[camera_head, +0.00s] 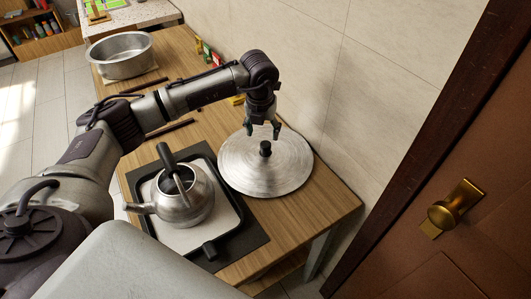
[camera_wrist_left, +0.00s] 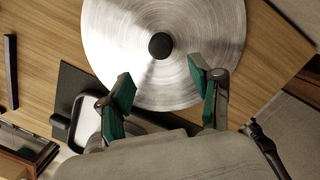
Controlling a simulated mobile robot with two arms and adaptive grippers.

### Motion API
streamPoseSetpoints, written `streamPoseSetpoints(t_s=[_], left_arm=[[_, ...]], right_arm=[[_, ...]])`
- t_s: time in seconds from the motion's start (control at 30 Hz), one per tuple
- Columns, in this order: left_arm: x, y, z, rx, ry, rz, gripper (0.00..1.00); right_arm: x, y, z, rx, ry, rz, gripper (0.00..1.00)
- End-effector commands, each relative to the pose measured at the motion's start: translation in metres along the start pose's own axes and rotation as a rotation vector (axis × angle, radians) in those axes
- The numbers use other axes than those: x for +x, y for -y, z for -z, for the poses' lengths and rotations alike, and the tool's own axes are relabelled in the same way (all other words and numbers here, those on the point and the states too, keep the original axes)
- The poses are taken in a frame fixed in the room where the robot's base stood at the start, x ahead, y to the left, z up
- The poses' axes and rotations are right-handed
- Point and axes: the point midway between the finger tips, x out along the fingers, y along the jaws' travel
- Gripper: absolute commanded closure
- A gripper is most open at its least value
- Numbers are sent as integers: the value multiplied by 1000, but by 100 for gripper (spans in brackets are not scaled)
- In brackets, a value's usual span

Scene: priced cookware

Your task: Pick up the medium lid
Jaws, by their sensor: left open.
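A round brushed-metal lid (camera_head: 240,165) with a black knob (camera_head: 265,148) lies flat on the wooden table, right of the kettle. It also fills the upper middle of the left wrist view (camera_wrist_left: 200,60), with its knob (camera_wrist_left: 160,45) near the top centre. My left gripper (camera_head: 262,131) points down above the lid, just behind the knob in the head view. In the left wrist view its fingers (camera_wrist_left: 162,90) are spread apart with nothing between them, and the knob is beyond the tips. My right gripper is not in view.
A metal kettle (camera_head: 190,205) stands on a white tray over a dark mat (camera_head: 262,230), left of the lid. A large metal pot (camera_head: 120,58) stands at the table's far end. The tiled wall (camera_head: 350,90) runs close along the right side, with a brown door at right.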

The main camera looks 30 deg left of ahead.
Motion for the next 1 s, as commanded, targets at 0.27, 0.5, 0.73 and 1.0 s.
streamPoseSetpoints(t_s=[0.27, 0.5, 0.73, 1.0], left_arm=[[26, 1, -1, -1, 0, 0, 36], [58, 5, -6, -1, -3, -1, 36], [77, 4, -6, 0, 1, 0, 36], [77, 4, -6, 0, 1, 0, 51]], right_arm=[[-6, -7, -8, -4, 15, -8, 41], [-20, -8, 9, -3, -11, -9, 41], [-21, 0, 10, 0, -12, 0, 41], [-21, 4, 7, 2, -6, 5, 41]])
